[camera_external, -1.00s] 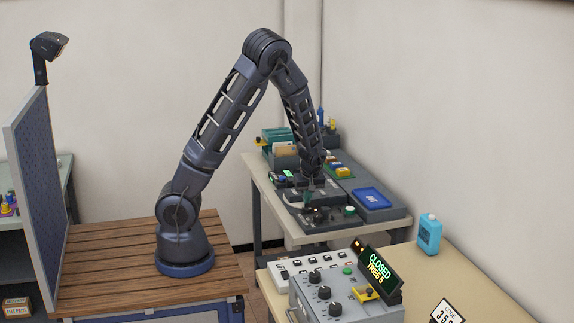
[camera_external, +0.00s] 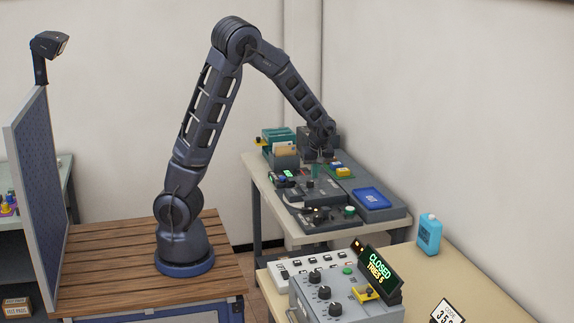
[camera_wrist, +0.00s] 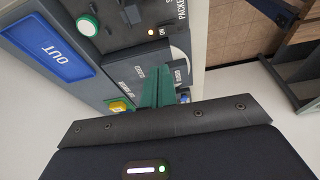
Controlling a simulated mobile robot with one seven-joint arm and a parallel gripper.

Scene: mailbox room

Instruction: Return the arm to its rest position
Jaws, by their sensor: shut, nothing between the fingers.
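My arm (camera_external: 209,110) stands on a round blue base, with its elbow raised high and its forearm sloping down to the right. My gripper (camera_external: 320,155) hangs over the back part of the far bench's equipment; its fingertips are small and hard to make out there. In the wrist view the gripper's green fingers (camera_wrist: 157,90) are together and empty, above the grey panel (camera_wrist: 138,70).
The far bench holds a blue OUT tray (camera_external: 371,198), a green button (camera_external: 349,211) and a yellow block (camera_external: 342,172). A control box (camera_external: 338,295) with a CLOSED display (camera_external: 380,272) and a blue bottle (camera_external: 429,235) stand on the front table. A blue pegboard (camera_external: 37,190) stands left.

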